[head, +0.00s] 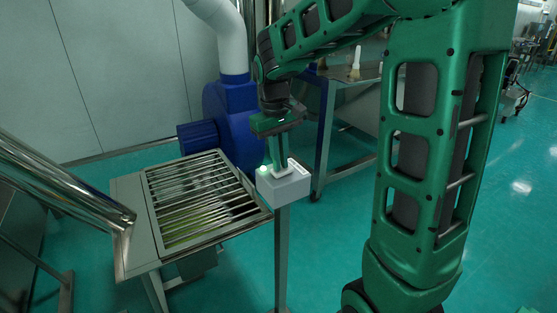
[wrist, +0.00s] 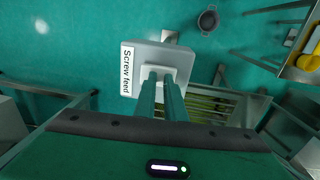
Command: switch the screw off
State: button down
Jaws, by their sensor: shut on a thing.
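A light grey control box (head: 284,188) stands on a thin metal post in the middle of the head view. In the wrist view the box (wrist: 133,110) carries a label reading "Screw feed" (wrist: 127,72) and a raised white switch plate (wrist: 181,73). My gripper (head: 278,167) reaches down to the top of the box. In the wrist view its two green fingers (wrist: 161,74) come together over the switch plate. They are shut on the switch, which they hide, so its position cannot be told. A pale greenish light (head: 264,170) shows on the box's left side.
A slatted metal sieve table (head: 128,215) stands left of the box, with a shiny steel tube (head: 60,185) over its left side. A blue machine (head: 232,110) with a white pipe is behind. A steel table (head: 352,85) stands at the back. Green floor (head: 335,230) is clear at right.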

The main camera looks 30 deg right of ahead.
notch_tip(320, 180, up, 14)
jog(key=a, duration=0.1)
jog(key=shift+a, duration=0.25)
jog(key=shift+a+f, duration=0.1)
jog(key=shift+a, duration=0.05)
dwell(0.6)
jog(key=shift+s+h, duration=0.25)
jog(key=shift+h, duration=0.25)
send_near(276, 173)
jog(key=d+f, duration=0.1)
jog(key=f, duration=0.1)
jog(key=d+f, duration=0.3)
jog(key=f, duration=0.1)
jog(key=shift+w+d, duration=0.1)
jog(key=shift+d, duration=0.25)
dwell(0.5)
